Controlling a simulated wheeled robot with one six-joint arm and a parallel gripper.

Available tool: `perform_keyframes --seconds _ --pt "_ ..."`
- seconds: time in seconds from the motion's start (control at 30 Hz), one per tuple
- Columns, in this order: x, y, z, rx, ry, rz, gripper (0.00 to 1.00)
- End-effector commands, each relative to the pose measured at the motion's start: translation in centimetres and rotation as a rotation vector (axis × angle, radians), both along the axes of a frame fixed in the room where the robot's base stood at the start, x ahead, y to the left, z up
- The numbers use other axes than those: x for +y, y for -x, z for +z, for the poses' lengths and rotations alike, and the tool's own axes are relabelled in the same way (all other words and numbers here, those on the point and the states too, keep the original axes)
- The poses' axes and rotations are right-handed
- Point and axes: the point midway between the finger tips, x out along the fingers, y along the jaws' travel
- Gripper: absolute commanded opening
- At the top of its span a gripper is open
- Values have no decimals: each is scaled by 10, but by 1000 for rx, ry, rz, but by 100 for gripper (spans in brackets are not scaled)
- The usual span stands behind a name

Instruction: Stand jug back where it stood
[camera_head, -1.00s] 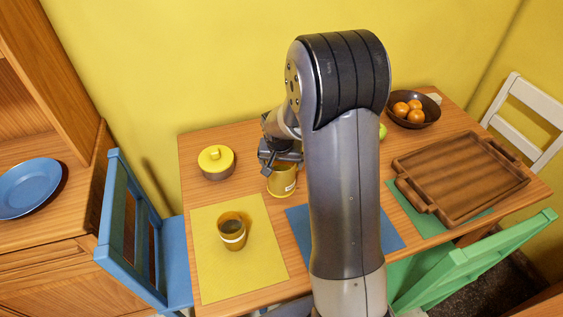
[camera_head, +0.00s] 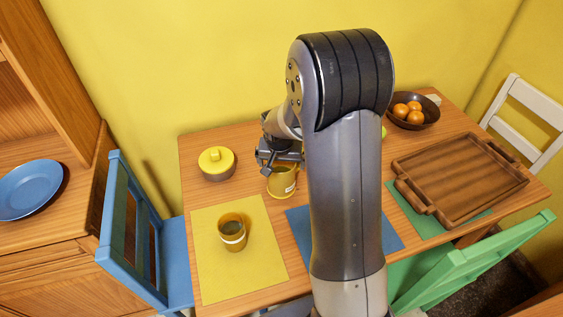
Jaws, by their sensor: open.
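The jug is most likely the yellow vessel with a pale label (camera_head: 282,183), upright on the wooden table (camera_head: 195,197) just behind the blue mat. My gripper (camera_head: 278,164) is open at the jug's top, overlapping its rim in this view; I cannot tell whether it touches. My arm hides the table to the right of the jug. A similar yellow cup (camera_head: 232,233) with a pale band and dark contents stands upright on the yellow mat (camera_head: 267,263).
A lidded yellow pot (camera_head: 216,161) stands left of the jug. A blue mat (camera_head: 297,225) lies in front. A brown tray (camera_head: 460,178) and a bowl of oranges (camera_head: 424,122) are at the right. Chairs, blue (camera_head: 130,225) and green (camera_head: 475,262), flank the table.

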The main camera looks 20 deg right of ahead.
Motion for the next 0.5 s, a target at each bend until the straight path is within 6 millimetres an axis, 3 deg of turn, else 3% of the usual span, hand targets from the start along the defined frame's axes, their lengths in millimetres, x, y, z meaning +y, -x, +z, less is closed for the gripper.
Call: perform_keyframes --seconds 0.5 --pt "3 5 22 -1 0 0 100"
